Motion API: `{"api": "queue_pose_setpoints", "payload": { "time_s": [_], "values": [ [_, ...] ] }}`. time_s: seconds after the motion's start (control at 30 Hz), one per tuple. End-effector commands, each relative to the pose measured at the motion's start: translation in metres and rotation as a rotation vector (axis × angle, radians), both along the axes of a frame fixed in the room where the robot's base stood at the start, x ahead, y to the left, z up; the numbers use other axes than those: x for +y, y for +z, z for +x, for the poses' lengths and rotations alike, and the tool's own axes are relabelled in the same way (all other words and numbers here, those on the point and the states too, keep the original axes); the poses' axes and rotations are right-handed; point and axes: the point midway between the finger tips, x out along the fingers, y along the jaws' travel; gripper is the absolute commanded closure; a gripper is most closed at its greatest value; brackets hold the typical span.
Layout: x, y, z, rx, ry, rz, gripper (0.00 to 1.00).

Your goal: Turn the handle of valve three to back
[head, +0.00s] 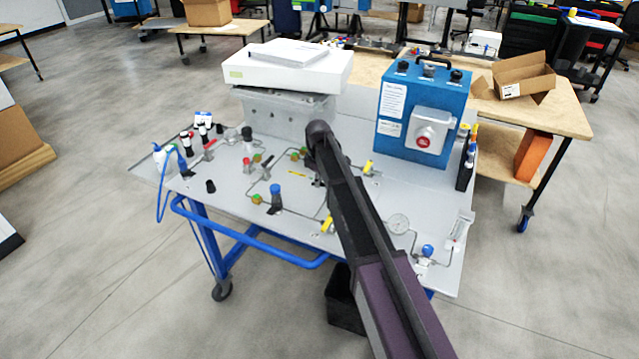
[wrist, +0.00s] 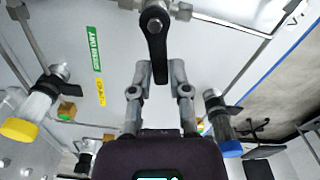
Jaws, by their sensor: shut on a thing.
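In the wrist view a black lever handle (wrist: 157,45) hangs from a metal valve stem (wrist: 155,22) at the top centre and points toward my gripper. My gripper (wrist: 160,72) is shut on the handle's free end, with one finger on each side. I cannot read a number that marks this valve as three. In the head view my arm covers the gripper and most of this valve above the middle of the grey panel (head: 225,180).
A yellow-capped valve (wrist: 22,128) and a blue-capped valve (wrist: 228,146) flank my gripper. A green label (wrist: 96,48) lies left of the handle. Thin pipes cross the panel.

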Motion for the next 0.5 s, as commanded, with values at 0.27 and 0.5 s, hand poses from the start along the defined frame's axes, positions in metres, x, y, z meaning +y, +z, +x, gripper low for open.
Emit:
{"api": "queue_pose_setpoints", "payload": {
  "time_s": [0.27, 0.5],
  "values": [
    [-0.004, 0.000, 0.010, 0.002, -0.266, -0.003, 1.00],
    [-0.009, 0.000, 0.018, 0.003, -0.495, -0.004, 1.00]
  ]
}}
